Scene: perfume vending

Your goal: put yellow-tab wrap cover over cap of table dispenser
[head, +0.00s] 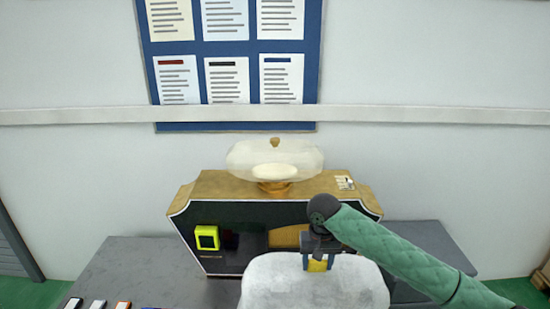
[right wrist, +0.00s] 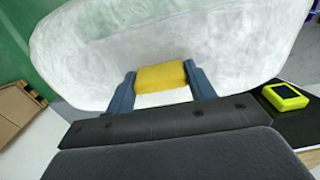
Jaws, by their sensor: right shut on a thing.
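My right gripper (head: 318,262) is shut on the yellow tab (head: 317,265) of a white, cloudy wrap cover (head: 290,285). The cover hangs in front of the dispenser, low in the head view. In the right wrist view the yellow tab (right wrist: 160,77) sits between the two blue fingers, with the pale cover (right wrist: 240,40) spread behind it. The table dispenser (head: 240,220) is a dark box with a gold top on the grey table. On its top stands a clear dome-like cap (head: 275,158) with a gold knob and gold base. My left gripper is not in view.
A yellow-green device (head: 207,238) is on the dispenser's front; it also shows in the right wrist view (right wrist: 286,97). Several small coloured items lie at the front left of the grey table (head: 130,265). A notice board (head: 233,60) and pale rail are on the wall behind.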

